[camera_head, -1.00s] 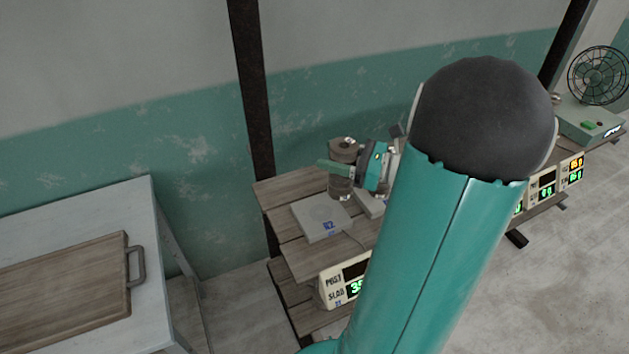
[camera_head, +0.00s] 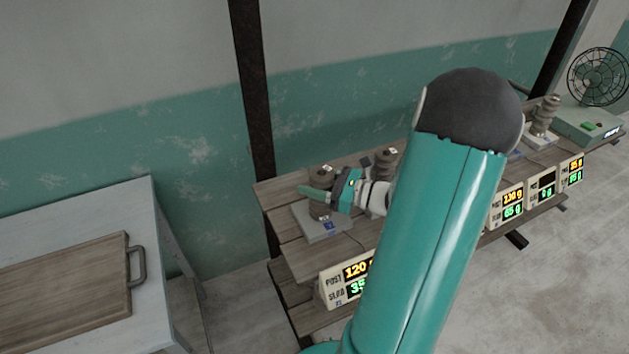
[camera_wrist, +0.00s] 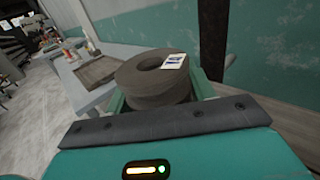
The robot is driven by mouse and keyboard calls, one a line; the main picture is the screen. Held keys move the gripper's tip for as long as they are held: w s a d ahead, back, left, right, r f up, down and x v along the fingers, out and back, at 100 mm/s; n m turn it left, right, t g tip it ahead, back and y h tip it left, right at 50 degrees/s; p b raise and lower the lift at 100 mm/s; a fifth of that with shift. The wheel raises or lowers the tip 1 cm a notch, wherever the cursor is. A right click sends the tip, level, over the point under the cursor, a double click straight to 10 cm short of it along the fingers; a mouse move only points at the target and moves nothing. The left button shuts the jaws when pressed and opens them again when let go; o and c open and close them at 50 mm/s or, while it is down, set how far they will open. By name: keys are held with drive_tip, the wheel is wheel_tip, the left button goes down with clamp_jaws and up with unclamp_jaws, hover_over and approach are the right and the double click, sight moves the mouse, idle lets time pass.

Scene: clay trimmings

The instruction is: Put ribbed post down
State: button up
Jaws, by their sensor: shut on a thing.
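The ribbed post (camera_head: 321,175) is a grey-brown ringed clay cylinder with a hole in its top and a small white and blue tag. My gripper (camera_head: 320,194) is shut on it, and the post stands upright over the grey scale pad (camera_head: 322,228) marked 2. Its base appears to rest on the pad, though my gripper partly hides it. The pad's display (camera_head: 345,281) reads POST 120 and, cut off by my arm, SLAB 35. In the wrist view the post (camera_wrist: 140,82) sits between my green fingers (camera_wrist: 160,92).
Another ribbed post (camera_head: 386,160) stands just right of my gripper on the plank shelf (camera_head: 283,190). Farther right are a post (camera_head: 546,112), more displays (camera_head: 508,205) and a fan (camera_head: 598,75). A table with a wooden board (camera_head: 65,292) is at left. My arm hides the middle.

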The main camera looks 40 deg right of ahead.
drive_tip(key=o, duration=1.4)
drive_tip(key=shift+f, duration=0.1)
drive_tip(key=v, duration=1.2)
